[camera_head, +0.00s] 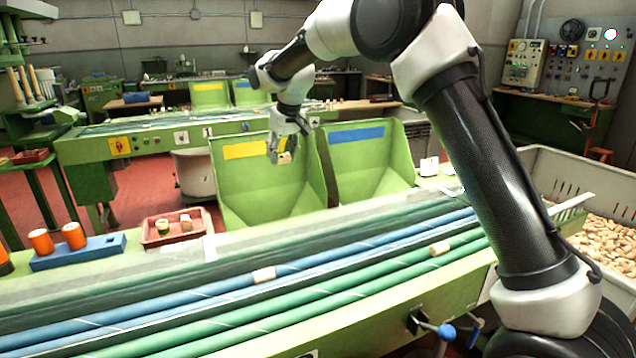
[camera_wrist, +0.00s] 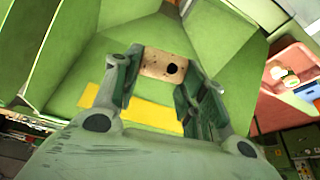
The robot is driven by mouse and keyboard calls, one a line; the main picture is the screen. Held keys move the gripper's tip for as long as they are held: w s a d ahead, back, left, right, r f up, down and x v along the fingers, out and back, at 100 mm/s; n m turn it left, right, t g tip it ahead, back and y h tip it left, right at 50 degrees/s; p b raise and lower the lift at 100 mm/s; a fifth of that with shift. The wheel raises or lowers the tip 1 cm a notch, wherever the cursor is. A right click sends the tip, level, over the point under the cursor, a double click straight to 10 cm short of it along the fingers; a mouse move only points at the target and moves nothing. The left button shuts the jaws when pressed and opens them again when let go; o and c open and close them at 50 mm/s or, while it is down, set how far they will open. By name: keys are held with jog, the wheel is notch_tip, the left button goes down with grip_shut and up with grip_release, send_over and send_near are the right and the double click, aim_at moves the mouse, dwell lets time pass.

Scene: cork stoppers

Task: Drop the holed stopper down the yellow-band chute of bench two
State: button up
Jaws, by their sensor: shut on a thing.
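My gripper (camera_head: 283,152) is shut on a tan cork stopper (camera_head: 285,158). In the wrist view the stopper (camera_wrist: 154,62) sits between the fingertips and shows a dark hole in its face. The gripper holds it in the air in front of the green chute with the yellow band (camera_head: 245,150), near that chute's right side. The wrist view shows the green chute walls and the yellow band (camera_wrist: 155,114) beyond the fingers. The chute stands at the back edge of the near roller bench (camera_head: 380,335). I cannot read a number on this bench.
A blue-band chute (camera_head: 357,135) adjoins on the right. A red tray (camera_head: 150,241) with two stoppers stands left of the yellow-band chute. Two stoppers lie on the rollers (camera_head: 263,274). A farther bench (camera_head: 90,150) bears a "1" sign and similar chutes.

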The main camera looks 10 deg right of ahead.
jog(key=w+a+r+m, duration=0.1)
jog(key=w+a+r, duration=0.1)
jog(key=r, duration=0.5)
jog(key=w+a+r, duration=0.1)
jog(key=r, duration=0.6)
notch_tip(320, 180, down, 7)
jog(key=shift+s+d+m+h, duration=0.3)
jog(key=shift+s+m, duration=0.1)
jog(key=o, duration=0.8)
jog(key=shift+r, duration=0.1)
jog(key=shift+c, duration=0.2)
